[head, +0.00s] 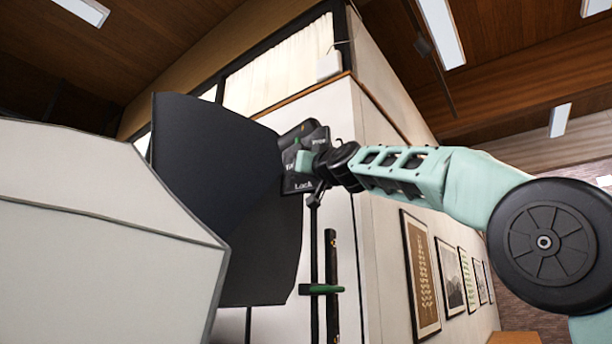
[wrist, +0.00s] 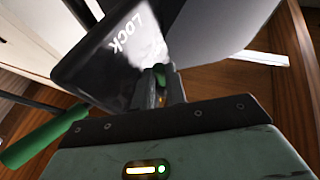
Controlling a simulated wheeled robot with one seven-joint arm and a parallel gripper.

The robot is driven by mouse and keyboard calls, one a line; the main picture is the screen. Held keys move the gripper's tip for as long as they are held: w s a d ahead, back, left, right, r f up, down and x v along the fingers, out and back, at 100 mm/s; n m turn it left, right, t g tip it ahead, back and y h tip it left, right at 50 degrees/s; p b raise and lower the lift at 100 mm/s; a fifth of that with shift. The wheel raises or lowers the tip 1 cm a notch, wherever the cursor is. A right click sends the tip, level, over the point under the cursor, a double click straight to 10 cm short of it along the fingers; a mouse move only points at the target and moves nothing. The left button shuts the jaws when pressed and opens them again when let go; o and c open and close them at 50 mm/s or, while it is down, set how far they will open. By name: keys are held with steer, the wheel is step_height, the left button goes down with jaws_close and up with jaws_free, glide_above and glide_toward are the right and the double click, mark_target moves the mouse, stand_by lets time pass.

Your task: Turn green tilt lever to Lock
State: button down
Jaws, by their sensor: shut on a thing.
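A dark panel (head: 296,183) with a white "Lock" label is mounted at the top of a post in the head view. In the wrist view the same panel (wrist: 92,72) shows "LOCK" close in front of my gripper. My gripper (wrist: 160,84) is shut, with a small green tip of the tilt lever (wrist: 159,68) showing between its fingers. In the head view my gripper (head: 318,165) is against the panel's right side and partly covers it. Most of the lever is hidden by the fingers, and its exact angle cannot be told.
A green handle (head: 322,289) sits lower on the black post (head: 332,262). A large dark curved board (head: 215,160) and a pale box-like shape (head: 100,230) fill the left. A white wall stands close behind, with framed pictures (head: 421,273) on the right.

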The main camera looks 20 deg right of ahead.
steer(key=shift+w+a+f+m+t+b, duration=0.15)
steer(key=shift+m+t+b, duration=0.25)
steer(key=shift+b, duration=0.05)
steer(key=c, duration=1.7)
jaws_free()
steer(key=b+v, duration=0.9)
steer(key=v, duration=0.8)
steer(key=shift+s+a, duration=0.1)
steer(key=shift+s, duration=0.15)
